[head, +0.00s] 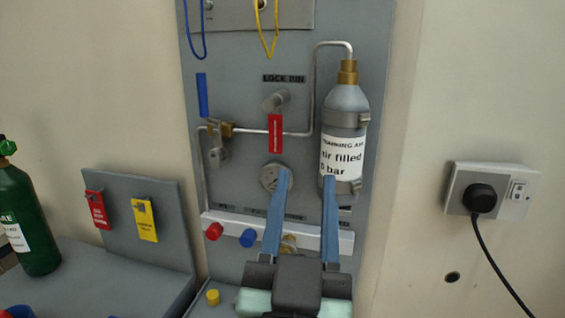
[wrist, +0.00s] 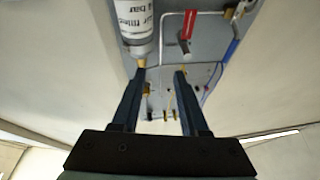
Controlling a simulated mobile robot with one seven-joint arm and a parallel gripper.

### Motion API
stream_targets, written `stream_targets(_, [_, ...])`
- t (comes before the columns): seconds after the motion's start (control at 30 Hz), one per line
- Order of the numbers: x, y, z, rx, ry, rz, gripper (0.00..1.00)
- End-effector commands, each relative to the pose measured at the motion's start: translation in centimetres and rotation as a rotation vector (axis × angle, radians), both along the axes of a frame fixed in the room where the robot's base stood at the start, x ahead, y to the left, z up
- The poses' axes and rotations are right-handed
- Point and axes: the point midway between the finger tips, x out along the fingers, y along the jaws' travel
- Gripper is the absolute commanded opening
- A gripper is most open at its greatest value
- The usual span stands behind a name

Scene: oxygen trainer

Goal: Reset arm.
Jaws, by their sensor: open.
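My gripper (head: 307,178) is in front of the grey trainer panel (head: 240,60), low in the head view. Its two blue fingers are wide apart with nothing between them. The left fingertip overlaps a round metal fitting (head: 270,180) and the right one overlaps the lower part of the grey cylinder (head: 346,105); I cannot tell whether either touches. In the wrist view my gripper (wrist: 160,72) is also open and empty, with the cylinder (wrist: 135,22) and a red tag (wrist: 186,24) beyond it.
A white rail (head: 340,240) with red (head: 213,231) and blue (head: 249,237) caps crosses the panel. A green cylinder (head: 32,225) stands at the left by a grey board (head: 120,190) with red and yellow tags. A socket with a black plug (head: 481,198) is on the right wall.

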Motion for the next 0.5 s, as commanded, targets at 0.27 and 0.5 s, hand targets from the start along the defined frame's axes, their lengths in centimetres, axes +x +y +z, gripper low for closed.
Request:
stream_targets(0.27, [-4.2, 1.7, 13.6, -0.063, -0.314, 0.076, 0.44])
stream_targets(0.5, [-6.4, 2.3, 20.9, -0.094, -0.412, 0.097, 0.44])
